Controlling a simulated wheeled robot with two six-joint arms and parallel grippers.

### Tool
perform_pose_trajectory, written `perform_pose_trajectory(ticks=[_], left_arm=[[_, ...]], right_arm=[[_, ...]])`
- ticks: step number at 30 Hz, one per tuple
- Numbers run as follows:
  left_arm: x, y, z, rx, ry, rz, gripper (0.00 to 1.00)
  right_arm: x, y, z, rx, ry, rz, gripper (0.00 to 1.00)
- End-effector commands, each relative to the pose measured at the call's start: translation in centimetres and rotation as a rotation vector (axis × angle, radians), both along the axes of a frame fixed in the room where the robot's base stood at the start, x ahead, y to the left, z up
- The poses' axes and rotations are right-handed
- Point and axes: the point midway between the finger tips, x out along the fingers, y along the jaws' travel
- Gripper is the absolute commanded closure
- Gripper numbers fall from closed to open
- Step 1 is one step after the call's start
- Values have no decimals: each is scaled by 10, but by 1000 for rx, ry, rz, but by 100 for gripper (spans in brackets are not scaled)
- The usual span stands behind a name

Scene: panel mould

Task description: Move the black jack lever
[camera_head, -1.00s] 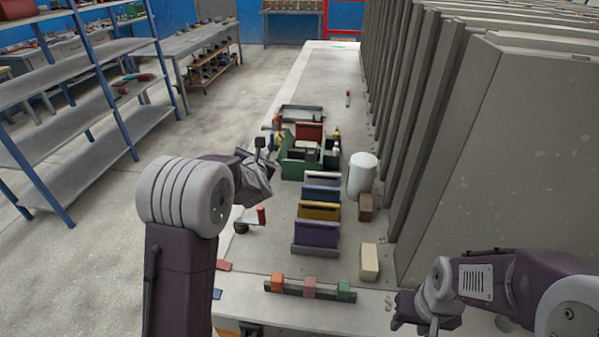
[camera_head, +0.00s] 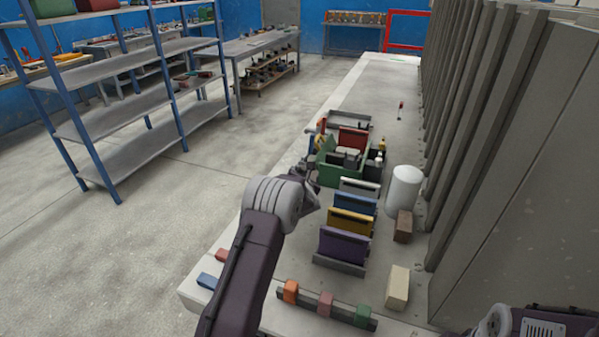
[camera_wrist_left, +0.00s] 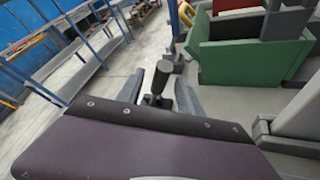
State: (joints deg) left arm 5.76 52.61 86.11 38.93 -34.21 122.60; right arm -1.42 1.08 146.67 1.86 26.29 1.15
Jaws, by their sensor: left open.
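In the left wrist view, the black jack lever (camera_wrist_left: 161,77) stands upright with a thick black grip, and its lower end is hidden. My left gripper (camera_wrist_left: 160,94) is open, with one finger on each side of the lever in that view. I cannot tell whether either finger touches it. In the head view, my left gripper (camera_head: 311,188) is just left of the green box, partly hidden by its own wrist. The lever is too small and covered to make out there. Only part of my right arm shows at the bottom right edge.
A green box (camera_head: 327,170) stands just beyond my left gripper. Upright coloured panels (camera_head: 343,247), a white cylinder (camera_head: 404,190) and a brown block (camera_head: 403,227) stand to the right. Tall grey panels wall off the right side.

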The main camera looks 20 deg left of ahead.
Motion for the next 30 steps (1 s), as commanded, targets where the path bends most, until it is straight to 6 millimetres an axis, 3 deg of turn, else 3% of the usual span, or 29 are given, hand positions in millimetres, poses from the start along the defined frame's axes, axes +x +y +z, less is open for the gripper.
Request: perform_pose_trajectory(ticks=[6,15,20,30], left_arm=[[20,10,-8,1,1,-1,57],[23,12,-9,0,1,-1,57],[23,12,-9,0,1,-1,98],[23,11,-9,0,1,-1,100]], right_arm=[[0,0,6,0,0,0,56],[0,0,5,0,0,0,56],[0,0,5,0,0,0,56],[0,0,5,0,0,0,56]])
